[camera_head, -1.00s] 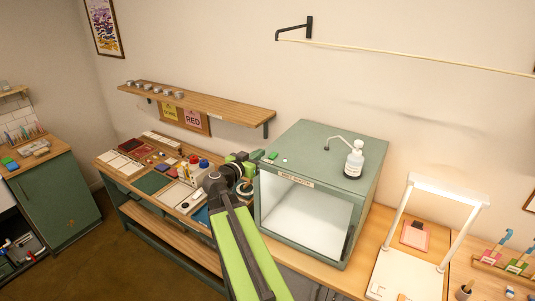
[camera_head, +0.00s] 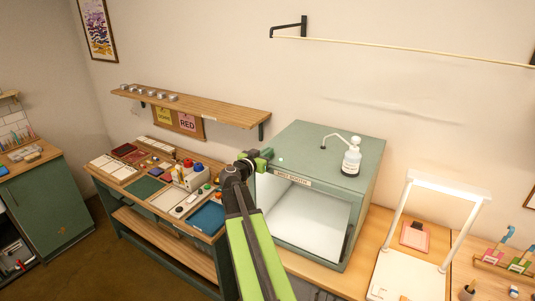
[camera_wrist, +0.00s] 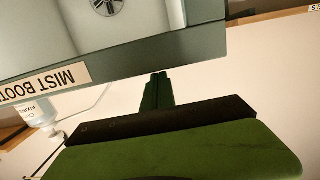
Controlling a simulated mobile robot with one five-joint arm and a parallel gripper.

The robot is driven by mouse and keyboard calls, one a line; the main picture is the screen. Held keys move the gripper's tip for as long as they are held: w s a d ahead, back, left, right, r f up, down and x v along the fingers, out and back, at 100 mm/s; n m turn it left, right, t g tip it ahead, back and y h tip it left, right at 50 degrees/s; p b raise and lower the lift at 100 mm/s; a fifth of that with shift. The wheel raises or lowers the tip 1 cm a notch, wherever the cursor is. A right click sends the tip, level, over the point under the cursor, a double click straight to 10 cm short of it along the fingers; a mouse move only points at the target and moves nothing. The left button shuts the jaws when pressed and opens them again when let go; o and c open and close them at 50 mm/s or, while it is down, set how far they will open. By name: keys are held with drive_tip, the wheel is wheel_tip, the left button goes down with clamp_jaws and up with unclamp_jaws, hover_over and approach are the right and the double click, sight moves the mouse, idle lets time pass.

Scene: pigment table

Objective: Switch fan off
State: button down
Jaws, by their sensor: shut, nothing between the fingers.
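The green mist booth (camera_head: 330,141) stands on the bench with its white interior open to the front. A fan (camera_wrist: 108,5) shows partly inside the booth at the top of the wrist view. A small pale button-like spot (camera_head: 281,160) sits on the booth's top near the front left; I cannot tell whether it is the fan's switch. My gripper (camera_head: 266,153) is at the booth's upper front left corner, left of that spot. In the wrist view its fingers (camera_wrist: 157,91) are shut and empty near the booth's edge. Contact with the booth cannot be told.
A white pump bottle (camera_head: 351,157) stands on the booth's right side. A wooden shelf (camera_head: 190,106) with small pots is on the wall at left. A white frame stand (camera_head: 408,272) is at right. The left bench holds trays and colored jars.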

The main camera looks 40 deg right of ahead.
drive_tip(key=shift+d+f+b, duration=0.25)
drive_tip(key=shift+f+b, duration=0.05)
drive_tip(key=shift+b, duration=0.05)
wheel_tip(320, 180, up, 5)
drive_tip(key=p, duration=0.5)
drive_tip(key=shift+w+d+r, duration=0.1)
drive_tip(key=shift+w+r, duration=0.05)
drive_tip(key=r+p+v, duration=0.1)
drive_tip(key=p+v, duration=0.1)
drive_tip(key=v, duration=0.7)
drive_tip(key=shift+r+p, duration=0.2)
drive_tip(key=shift+p, duration=0.1)
